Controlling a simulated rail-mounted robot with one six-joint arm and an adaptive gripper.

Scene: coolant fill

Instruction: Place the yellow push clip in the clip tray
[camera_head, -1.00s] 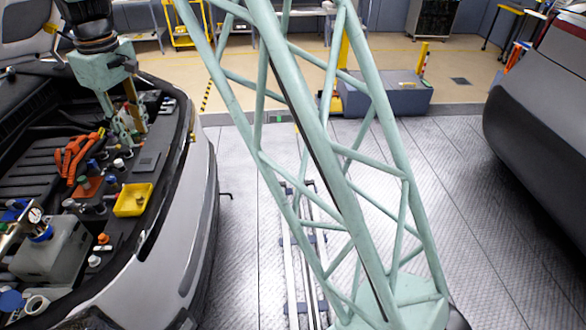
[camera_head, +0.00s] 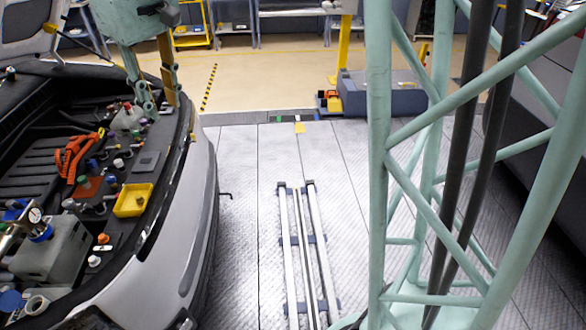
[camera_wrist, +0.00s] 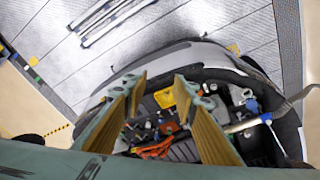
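A small yellow open tray (camera_head: 133,200), which I take as the clip tray, sits on the right side of the open engine bay. A small dark item shows in it, too small to make out. The tray also shows in the wrist view (camera_wrist: 164,97), beyond my fingers. My gripper (camera_head: 158,104) is above the far right part of the bay, beyond the tray in the picture. In the wrist view its fingers (camera_wrist: 160,84) stand wide apart with nothing held between them. I cannot pick out the yellow push clip in either view.
Orange cable connectors (camera_head: 77,152) lie left of the tray. A grey box with a gauge (camera_head: 48,250) stands nearer. Several small caps and a white bottle (camera_head: 128,117) crowd the bay. The fender (camera_head: 165,235) borders it; floor rails (camera_head: 300,250) lie to the right.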

